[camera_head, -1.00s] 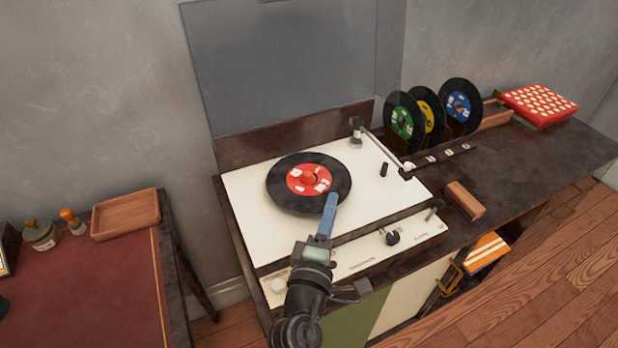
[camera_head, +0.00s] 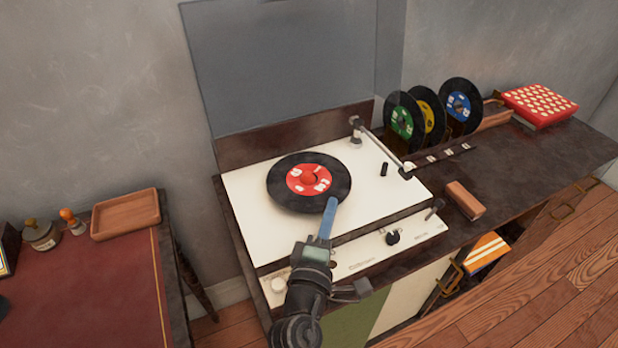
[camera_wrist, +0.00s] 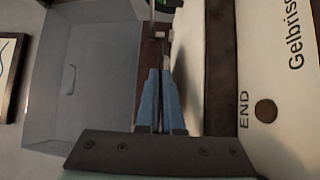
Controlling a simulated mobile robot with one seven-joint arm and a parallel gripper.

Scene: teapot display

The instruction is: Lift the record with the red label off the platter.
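The black record with the red label (camera_head: 283,190) lies flat, or nearly flat, on the white turntable (camera_head: 245,197); its platter is hidden beneath it. My gripper (camera_head: 331,200) has its blue fingertips at the record's near edge, slightly right of its middle. The wrist view shows the two blue fingers (camera_wrist: 159,78) close together with a narrow dark gap between them. I cannot tell whether the rim is clamped there, nor whether the record is raised at all.
The tonearm (camera_head: 381,145) is parked to the right of the record. Green, yellow and blue labelled records (camera_head: 460,105) stand in a rack behind right. A raised grey lid (camera_head: 285,70) rises behind. A wooden block (camera_head: 465,200) lies to the right.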

